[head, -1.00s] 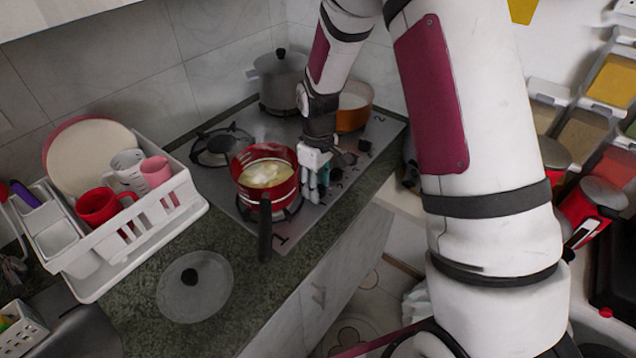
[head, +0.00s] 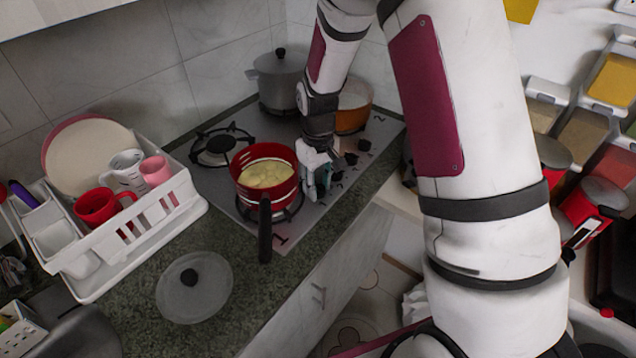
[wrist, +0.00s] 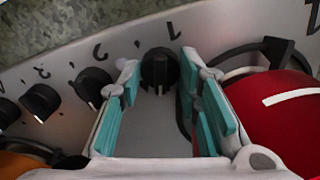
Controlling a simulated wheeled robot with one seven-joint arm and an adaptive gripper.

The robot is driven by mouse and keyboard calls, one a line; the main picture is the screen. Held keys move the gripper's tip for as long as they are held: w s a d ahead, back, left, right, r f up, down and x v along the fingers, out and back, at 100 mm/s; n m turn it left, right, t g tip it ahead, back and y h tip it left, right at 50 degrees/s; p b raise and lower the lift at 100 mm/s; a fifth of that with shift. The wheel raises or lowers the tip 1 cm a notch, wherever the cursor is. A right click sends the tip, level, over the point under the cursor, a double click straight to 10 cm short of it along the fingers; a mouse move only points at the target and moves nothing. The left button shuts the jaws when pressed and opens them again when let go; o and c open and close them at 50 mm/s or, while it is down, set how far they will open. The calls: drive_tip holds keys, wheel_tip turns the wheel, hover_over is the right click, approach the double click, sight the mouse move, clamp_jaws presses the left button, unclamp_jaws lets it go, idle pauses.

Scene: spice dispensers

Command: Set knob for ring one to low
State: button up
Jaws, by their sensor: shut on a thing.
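The stove (head: 225,187) has a row of black knobs along its front edge. The knob by a mark like a 1 (wrist: 160,68) stands between the teal fingertips of my gripper (wrist: 158,75), which is shut on it. Its ridge runs roughly up and down in the wrist view. In the head view my gripper (head: 317,184) is right of the red pot and hides this knob. The red pot (head: 268,190) with pale yellow food sits on the front ring, near a large 1 on the stove top. Whether a flame burns under it is hidden.
Other knobs (wrist: 92,84) stand to the left in the wrist view. The pot's black handle (head: 265,232) points toward the counter front. A glass lid (head: 194,287) and white dish rack (head: 150,225) are on the counter. An orange pot (head: 353,112) and grey pot (head: 278,82) stand behind.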

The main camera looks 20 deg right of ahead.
drive_tip(key=o, duration=0.9)
